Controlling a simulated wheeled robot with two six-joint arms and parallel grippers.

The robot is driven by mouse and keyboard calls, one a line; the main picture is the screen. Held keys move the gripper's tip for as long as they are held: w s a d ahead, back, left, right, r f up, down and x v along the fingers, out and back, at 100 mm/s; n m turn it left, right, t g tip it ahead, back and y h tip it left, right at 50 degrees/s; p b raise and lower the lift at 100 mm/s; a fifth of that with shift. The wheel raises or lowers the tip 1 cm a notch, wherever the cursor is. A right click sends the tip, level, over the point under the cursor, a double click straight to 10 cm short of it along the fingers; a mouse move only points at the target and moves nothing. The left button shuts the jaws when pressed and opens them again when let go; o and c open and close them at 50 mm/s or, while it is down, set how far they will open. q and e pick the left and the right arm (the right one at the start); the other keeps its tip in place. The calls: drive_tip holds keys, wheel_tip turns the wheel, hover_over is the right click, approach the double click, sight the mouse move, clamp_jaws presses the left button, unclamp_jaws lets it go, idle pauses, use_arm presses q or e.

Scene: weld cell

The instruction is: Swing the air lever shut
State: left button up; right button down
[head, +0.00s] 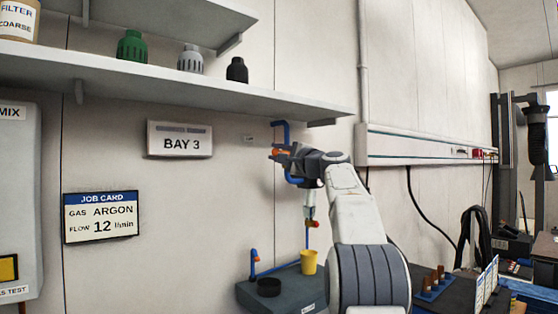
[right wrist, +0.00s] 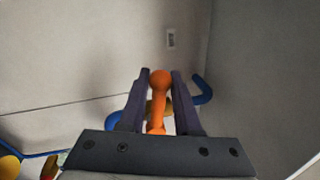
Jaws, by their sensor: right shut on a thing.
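The air lever (head: 279,153) is orange and sits by the blue air pipe (head: 286,132) on the wall, below the shelf's right end. My right gripper (head: 283,158) is at the lever. In the right wrist view the lever (right wrist: 158,98) stands between the two dark fingers (right wrist: 159,100), its round knob at their tips, and the gripper is shut on it. Part of the blue pipe (right wrist: 203,90) shows just right of the fingers. The valve body is mostly hidden behind the gripper. My left gripper is not in view.
A shelf (head: 180,88) runs above with green, grey and black caps. A BAY 3 sign (head: 180,140) and job card (head: 101,211) hang left.

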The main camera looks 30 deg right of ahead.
drive_tip(key=shift+f+n+y+b, duration=0.4)
drive_tip(key=shift+f+n+b, duration=0.3)
drive_tip(key=shift+n, duration=0.6)
drive_tip(key=c, duration=0.8)
unclamp_jaws()
drive_tip(key=shift+s+f, duration=0.1)
drive_tip(key=a+b+v, duration=0.1)
drive_tip(key=b+v, duration=0.5)
drive_tip(key=v, duration=0.4)
drive_tip(key=shift+s+d, duration=0.15)
drive_tip(key=shift+d, duration=0.25)
